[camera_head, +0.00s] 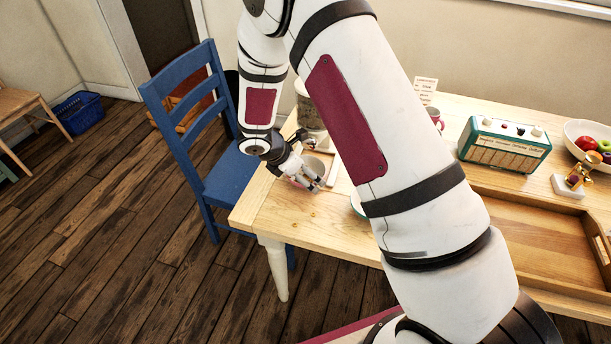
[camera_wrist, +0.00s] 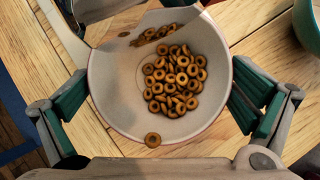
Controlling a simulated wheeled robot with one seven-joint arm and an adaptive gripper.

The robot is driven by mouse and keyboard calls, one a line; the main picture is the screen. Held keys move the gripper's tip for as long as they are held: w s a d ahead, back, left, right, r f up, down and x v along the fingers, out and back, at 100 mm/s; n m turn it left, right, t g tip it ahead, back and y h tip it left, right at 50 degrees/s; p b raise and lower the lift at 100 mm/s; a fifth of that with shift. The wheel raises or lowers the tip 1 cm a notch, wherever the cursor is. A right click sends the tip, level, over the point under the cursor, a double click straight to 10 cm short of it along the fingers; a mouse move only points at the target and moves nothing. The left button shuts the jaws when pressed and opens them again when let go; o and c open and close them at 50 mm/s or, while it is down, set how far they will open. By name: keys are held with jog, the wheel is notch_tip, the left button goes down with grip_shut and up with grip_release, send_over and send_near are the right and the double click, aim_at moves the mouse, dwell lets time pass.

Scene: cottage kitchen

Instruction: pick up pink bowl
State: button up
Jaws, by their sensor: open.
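The pink bowl (camera_head: 313,166) is on the wooden table near its left end, partly hidden by my gripper (camera_head: 306,178). In the wrist view the bowl (camera_wrist: 118,78) shows a pale inside and a thin reddish rim. It holds several brown cereal rings (camera_wrist: 175,80), and one ring lies apart by the near wall. My gripper (camera_wrist: 162,95) is open, with one green-padded finger on each side of the bowl. I cannot tell whether the pads touch it.
A teal bowl (camera_wrist: 309,25) stands close at the right. A jar (camera_head: 308,110) is behind my gripper. A mug (camera_head: 436,118), radio (camera_head: 504,145), fruit bowl (camera_head: 573,132) and wooden tray (camera_head: 520,238) stand further right. A blue chair (camera_head: 190,100) stands at the table's left end.

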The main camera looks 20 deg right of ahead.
jog(key=c, duration=0.9)
jog(key=shift+r, duration=0.1)
jog(key=shift+c, duration=0.2)
